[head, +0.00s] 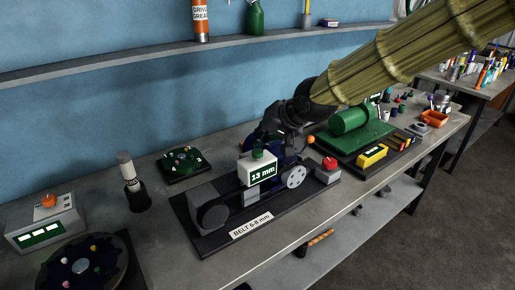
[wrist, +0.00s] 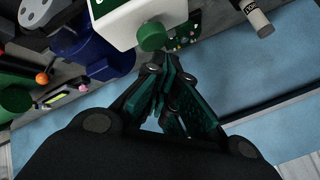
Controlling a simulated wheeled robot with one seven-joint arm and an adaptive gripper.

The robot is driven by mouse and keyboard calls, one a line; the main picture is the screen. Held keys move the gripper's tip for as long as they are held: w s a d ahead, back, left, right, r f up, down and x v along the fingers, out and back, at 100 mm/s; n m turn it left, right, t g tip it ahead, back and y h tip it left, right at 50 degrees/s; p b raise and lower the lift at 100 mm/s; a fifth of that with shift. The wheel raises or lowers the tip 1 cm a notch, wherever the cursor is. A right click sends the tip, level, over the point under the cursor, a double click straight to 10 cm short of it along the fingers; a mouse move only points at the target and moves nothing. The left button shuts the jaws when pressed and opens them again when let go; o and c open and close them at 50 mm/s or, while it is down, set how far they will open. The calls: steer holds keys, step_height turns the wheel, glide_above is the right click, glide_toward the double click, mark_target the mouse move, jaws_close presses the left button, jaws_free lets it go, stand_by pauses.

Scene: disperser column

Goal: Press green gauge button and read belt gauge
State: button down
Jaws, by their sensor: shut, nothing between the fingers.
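The belt gauge (head: 258,171) is a white box with a dark display reading "13 mm" in the head view. Its green button (head: 257,153) sits on top. In the wrist view the white gauge (wrist: 128,18) and the green button (wrist: 151,36) are at the top, just beyond my fingertips. My gripper (wrist: 165,62) is shut and empty, with its fingertips close to the button; I cannot tell whether they touch it. In the head view my gripper (head: 287,118) is behind and above the gauge, and its fingertips are hard to make out.
The belt rig's dark base carries a label (head: 251,226) "BELT 6-8 mm". A red button (head: 329,163) and an orange ball knob (head: 310,140) stand at its right. A green motor unit (head: 352,120) is further right. A dark cylinder with a white top (head: 126,168) stands left. A shelf runs along the wall.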

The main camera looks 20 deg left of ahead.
mark_target(260, 149)
steer(key=shift+r, duration=0.25)
steer(key=shift+r+p, duration=1.95)
steer(key=shift+r, duration=0.6)
